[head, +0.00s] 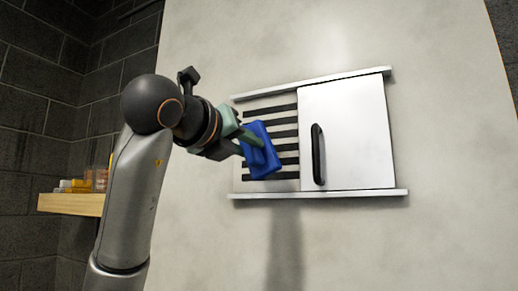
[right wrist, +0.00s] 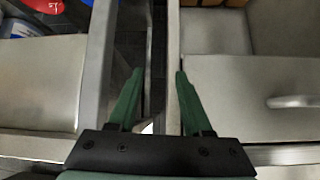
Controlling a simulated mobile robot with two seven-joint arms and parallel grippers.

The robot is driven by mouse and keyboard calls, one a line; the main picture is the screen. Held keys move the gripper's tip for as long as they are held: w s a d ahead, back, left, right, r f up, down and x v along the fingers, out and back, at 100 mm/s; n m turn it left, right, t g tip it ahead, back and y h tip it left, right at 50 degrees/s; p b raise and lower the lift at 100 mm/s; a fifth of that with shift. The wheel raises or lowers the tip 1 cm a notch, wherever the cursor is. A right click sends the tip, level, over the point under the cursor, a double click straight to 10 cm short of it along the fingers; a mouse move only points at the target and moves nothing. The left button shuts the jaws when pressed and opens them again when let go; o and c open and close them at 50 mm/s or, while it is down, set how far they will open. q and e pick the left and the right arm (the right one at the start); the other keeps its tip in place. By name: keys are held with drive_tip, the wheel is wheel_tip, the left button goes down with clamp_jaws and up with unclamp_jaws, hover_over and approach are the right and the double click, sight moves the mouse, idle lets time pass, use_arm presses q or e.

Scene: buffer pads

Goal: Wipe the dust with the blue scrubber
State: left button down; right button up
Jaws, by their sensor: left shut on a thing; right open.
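A blue scrubber (head: 262,158) is held in my left gripper (head: 247,143) in the head view. The gripper is shut on it. The scrubber is in front of the left, slatted part of a wall panel (head: 285,128), over the dark slots (head: 285,118). I cannot tell whether it touches the slats. I cannot make out dust on the slots; the pale wall around the panel looks faintly blotchy. My right gripper (right wrist: 155,100) shows only in the right wrist view, open and empty, with its two green fingers apart.
A white sliding door (head: 350,135) with a black handle (head: 318,154) covers the panel's right side, between two rails. A wooden shelf (head: 72,205) with small items is at left. Grey cabinets with a handle (right wrist: 292,101) lie below my right gripper.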

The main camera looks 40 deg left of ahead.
sight(275, 151)
use_arm(q)
drive_tip(key=shift+p+x, duration=1.05)
drive_tip(key=shift+x, duration=2.05)
drive_tip(key=shift+w+a, duration=0.1)
drive_tip(key=shift+w, duration=0.2)
drive_tip(key=shift+x, duration=1)
drive_tip(key=shift+w+d, duration=0.2)
drive_tip(key=shift+d, duration=0.7)
drive_tip(key=shift+w+d+f, duration=0.15)
drive_tip(key=shift+w+d, duration=0.05)
drive_tip(key=shift+d, duration=0.55)
drive_tip(key=shift+s+a, duration=0.25)
drive_tip(key=shift+a, duration=1.2)
